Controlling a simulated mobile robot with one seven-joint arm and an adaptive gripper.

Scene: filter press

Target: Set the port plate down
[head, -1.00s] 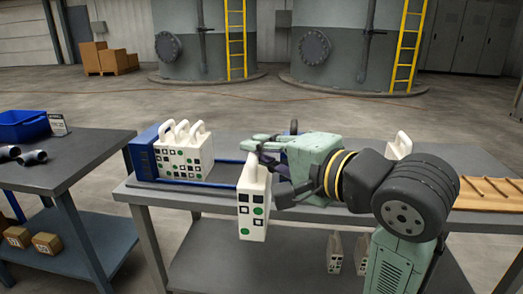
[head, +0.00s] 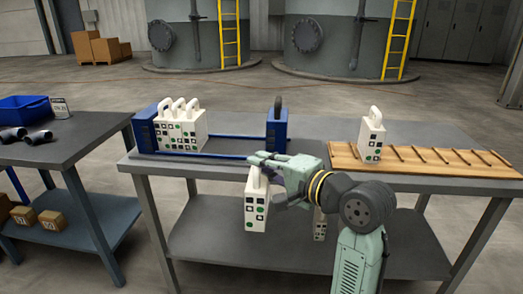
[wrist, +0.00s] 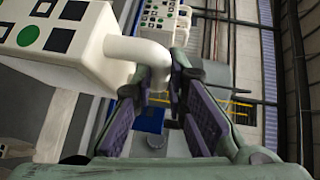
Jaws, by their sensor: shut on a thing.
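The port plate (head: 256,208) is a white block with a loop handle, black squares and green dots. My gripper (head: 264,166) is shut on its handle and holds it upright in front of the table's front edge, apart from the tabletop. In the wrist view, the handle (wrist: 148,55) lies between the fingers (wrist: 165,82) and the plate body (wrist: 65,38) fills the upper left. The wooden ribbed rack (head: 440,160) lies at the right of the grey table (head: 235,172). A similar white plate (head: 373,143) stands upright on its left end.
Several white plates (head: 180,130) stand together against the left blue end block (head: 146,133) of the press. Blue rails run to another blue block (head: 277,130). White plates (head: 320,225) show under the tabletop. A dark side table (head: 65,155) stands left.

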